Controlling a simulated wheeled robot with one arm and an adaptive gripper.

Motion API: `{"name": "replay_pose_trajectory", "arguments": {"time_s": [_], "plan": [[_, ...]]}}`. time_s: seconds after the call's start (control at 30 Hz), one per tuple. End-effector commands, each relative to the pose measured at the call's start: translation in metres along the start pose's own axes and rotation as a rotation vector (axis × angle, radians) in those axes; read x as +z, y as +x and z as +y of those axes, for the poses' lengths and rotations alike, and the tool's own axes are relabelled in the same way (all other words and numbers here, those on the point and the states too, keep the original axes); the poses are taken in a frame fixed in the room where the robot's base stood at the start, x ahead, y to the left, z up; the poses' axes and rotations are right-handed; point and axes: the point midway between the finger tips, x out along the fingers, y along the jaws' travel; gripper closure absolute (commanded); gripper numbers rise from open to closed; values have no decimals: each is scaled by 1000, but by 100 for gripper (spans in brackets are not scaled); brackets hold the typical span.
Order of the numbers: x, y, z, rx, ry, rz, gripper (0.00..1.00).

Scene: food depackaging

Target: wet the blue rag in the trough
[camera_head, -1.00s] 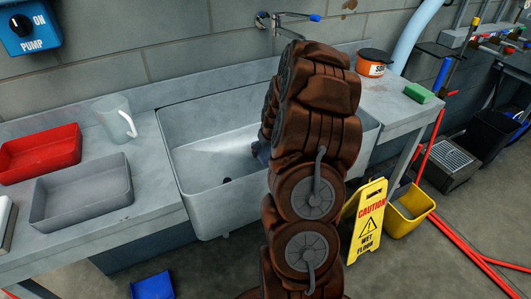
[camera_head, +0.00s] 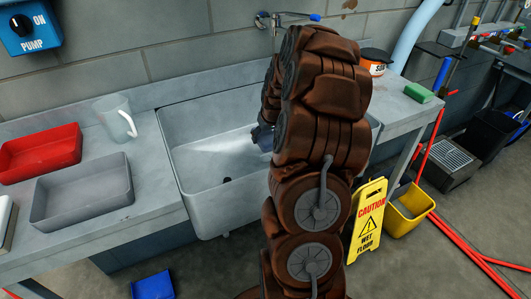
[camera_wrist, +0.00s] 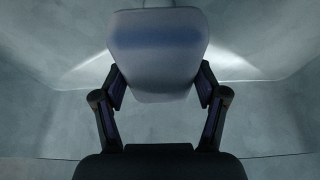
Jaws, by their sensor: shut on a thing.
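The trough (camera_head: 205,205) is a grey basin set in the counter, with a dark drain spot in its floor. My arm covers its right part. My gripper (camera_wrist: 160,88) is shut on a pale grey-blue, round-cornered thing with a darker blue band, which I take to be the blue rag (camera_wrist: 158,50). In the wrist view it fills the space between and beyond the fingers, with the grey trough surfaces behind it. In the head view a small bluish patch shows beside my arm over the trough; I cannot tell whether it is rag or gripper. I cannot tell if the rag is wet.
A wall tap (camera_head: 275,20) is above the trough's back edge. A clear jug (camera_head: 113,118), red tray (camera_head: 40,150) and grey tray (camera_head: 85,190) stand left. A yellow caution sign (camera_head: 368,222) stands on the floor.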

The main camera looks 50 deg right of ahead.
Motion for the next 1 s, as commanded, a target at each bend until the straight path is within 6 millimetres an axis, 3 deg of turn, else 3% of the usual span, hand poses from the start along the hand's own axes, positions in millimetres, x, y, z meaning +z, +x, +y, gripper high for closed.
{"name": "replay_pose_trajectory", "arguments": {"time_s": [1.0], "plan": [[-26,-62,0,0,0,2,56]]}}
